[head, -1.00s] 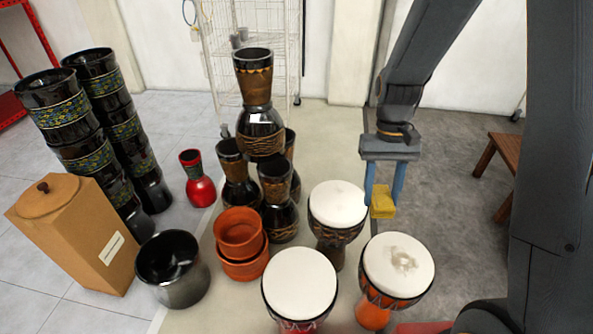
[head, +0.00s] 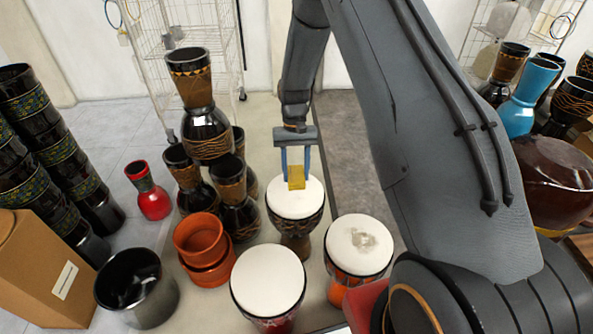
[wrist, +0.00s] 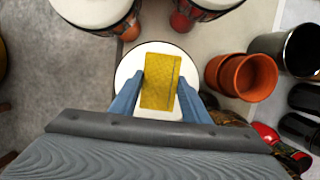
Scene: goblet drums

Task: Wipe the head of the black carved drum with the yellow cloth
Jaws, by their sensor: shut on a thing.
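The black carved drum (head: 296,226) stands upright in the middle of the head view, with a round white head (head: 286,207). The visible part of the head looks plain white. My gripper (head: 296,175) is shut on the yellow cloth (head: 297,183), a folded block between two blue fingers. The cloth is over the far part of the drum head; I cannot tell whether it touches. In the wrist view the cloth (wrist: 160,80) covers the middle of the white head (wrist: 126,70), whose rim shows around it.
An orange drum (head: 345,290) with a grey-brown smudge on its head stands close at the right front. Another white-headed drum (head: 268,280) stands in front. Stacked terracotta pots (head: 200,240) and stacked dark goblet drums (head: 205,130) crowd the left. Grey floor lies open behind.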

